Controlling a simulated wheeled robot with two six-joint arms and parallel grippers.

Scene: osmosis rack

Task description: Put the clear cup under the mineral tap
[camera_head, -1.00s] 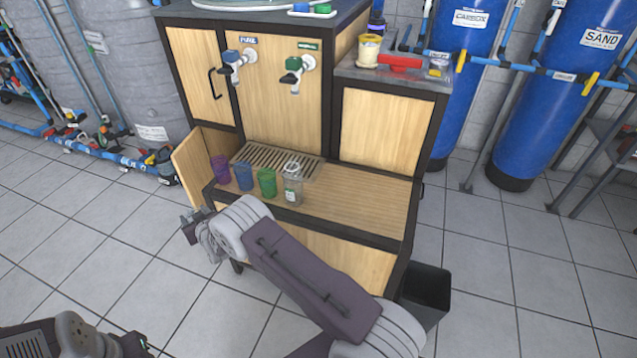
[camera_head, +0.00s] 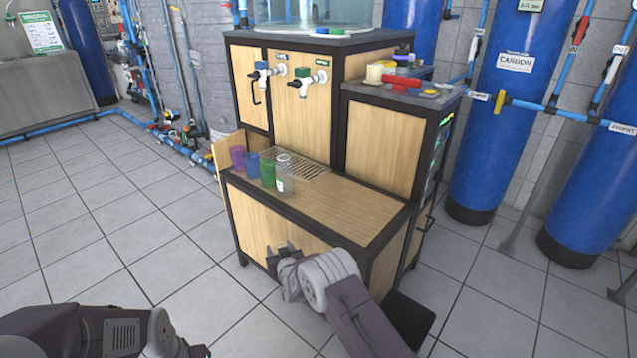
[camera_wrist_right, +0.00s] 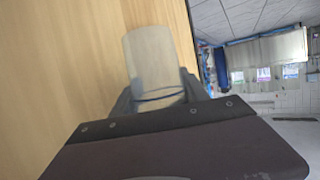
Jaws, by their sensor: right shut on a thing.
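The mineral tap (camera_head: 307,82), with a green top and a white and black body, sticks out of the wooden cabinet front. My right gripper (camera_head: 284,250) is in front of the cabinet's lower panel, below the shelf edge and well below the tap. In the right wrist view, it is shut on a pale, see-through cylinder, the clear cup (camera_wrist_right: 155,62), with wood close behind. I cannot make the cup out clearly in the head view. My left arm shows at the bottom left, but its fingers are not visible.
On the shelf (camera_head: 330,205) stand a purple cup (camera_head: 238,158), a blue cup (camera_head: 252,165), a green cup (camera_head: 268,172) and a clear labelled bottle (camera_head: 284,175), beside the slotted drip grate (camera_head: 308,174). A blue-topped tap (camera_head: 264,72) is left of the mineral tap. The shelf's right part is clear.

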